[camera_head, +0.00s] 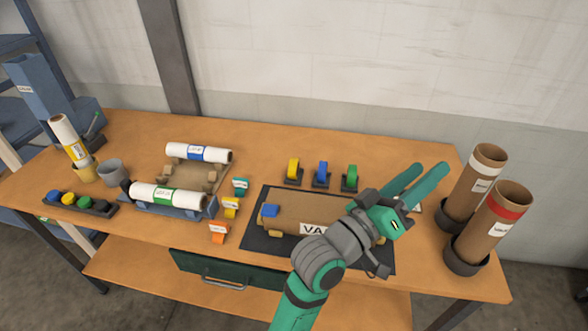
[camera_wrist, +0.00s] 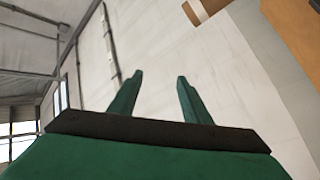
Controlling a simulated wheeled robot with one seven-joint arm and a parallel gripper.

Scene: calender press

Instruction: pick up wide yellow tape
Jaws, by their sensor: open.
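A yellow tape roll (camera_head: 293,168) stands upright in a small dark holder towards the back of the orange table, left of a blue roll (camera_head: 321,173) and a green roll (camera_head: 351,177). Another small yellow piece (camera_head: 230,208) with a pale label sits between a teal piece (camera_head: 239,186) and an orange piece (camera_head: 218,231). I cannot tell from the picture which is the wide yellow tape. My gripper (camera_head: 430,168) is open and empty, above the table's right part, well right of both. The wrist view also shows its open fingers (camera_wrist: 160,78), with no yellow tape there.
A large brown roll (camera_head: 290,217) lies on a dark mat, partly behind my arm. Two tall brown tubes (camera_head: 477,185) (camera_head: 497,224) stand at the table's right end. White rolls (camera_head: 198,153) (camera_head: 168,196) lie on cradles at left. The back middle edge is clear.

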